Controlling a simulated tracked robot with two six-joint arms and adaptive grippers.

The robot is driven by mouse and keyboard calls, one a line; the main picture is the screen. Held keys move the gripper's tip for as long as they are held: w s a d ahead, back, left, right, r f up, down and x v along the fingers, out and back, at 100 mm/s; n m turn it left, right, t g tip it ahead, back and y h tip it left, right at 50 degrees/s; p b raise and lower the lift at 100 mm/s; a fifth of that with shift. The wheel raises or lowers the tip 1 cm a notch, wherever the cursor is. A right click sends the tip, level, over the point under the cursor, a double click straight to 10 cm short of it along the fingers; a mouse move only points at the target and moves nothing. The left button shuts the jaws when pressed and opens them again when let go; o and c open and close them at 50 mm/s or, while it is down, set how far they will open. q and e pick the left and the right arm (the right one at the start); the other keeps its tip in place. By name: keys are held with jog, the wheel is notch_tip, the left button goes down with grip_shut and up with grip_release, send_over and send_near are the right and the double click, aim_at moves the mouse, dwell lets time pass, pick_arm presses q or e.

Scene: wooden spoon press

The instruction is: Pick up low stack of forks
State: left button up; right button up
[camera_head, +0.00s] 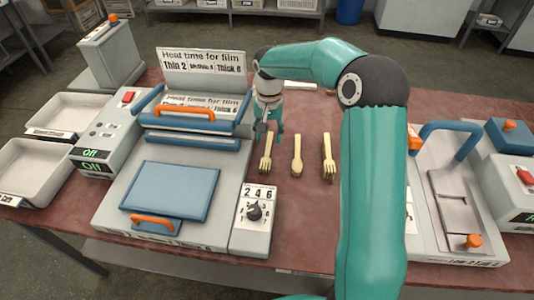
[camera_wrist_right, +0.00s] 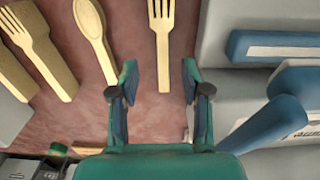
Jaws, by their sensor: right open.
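Three pieces of pale wooden cutlery lie on the red-brown table: a fork (camera_head: 265,154) beside the press, a spoon (camera_head: 297,155) in the middle, and a thicker-looking stack of forks (camera_head: 328,157) on the right. My right gripper (camera_head: 268,132) is open and empty, by the handle end of the left fork. In the right wrist view my right gripper (camera_wrist_right: 155,84) has its fingers apart, with that fork (camera_wrist_right: 162,38) reaching between them, untouched. The spoon (camera_wrist_right: 95,32) and the fork stack (camera_wrist_right: 40,48) lie to the left there. My left gripper is out of view.
A film press (camera_head: 170,190) with a blue pad, orange handles and a dial box (camera_head: 254,212) stands left of the cutlery. White trays (camera_head: 35,165) are at the far left. Another machine (camera_head: 450,205) stands at the right, beyond my right arm.

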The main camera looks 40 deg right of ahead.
aim_at(267, 151)
notch_tip(267, 151, down, 2)
jog(key=shift+s+f, duration=0.1)
jog(key=shift+f, duration=0.05)
jog(key=shift+w+f+p, duration=0.2)
jog(key=shift+f+p, duration=0.05)
jog(key=shift+f, duration=1.05)
jog(key=shift+w+f+p, duration=0.15)
jog(key=shift+f+p, duration=0.1)
jog(key=shift+f, duration=1)
jog(key=shift+a, duration=0.1)
grip_shut()
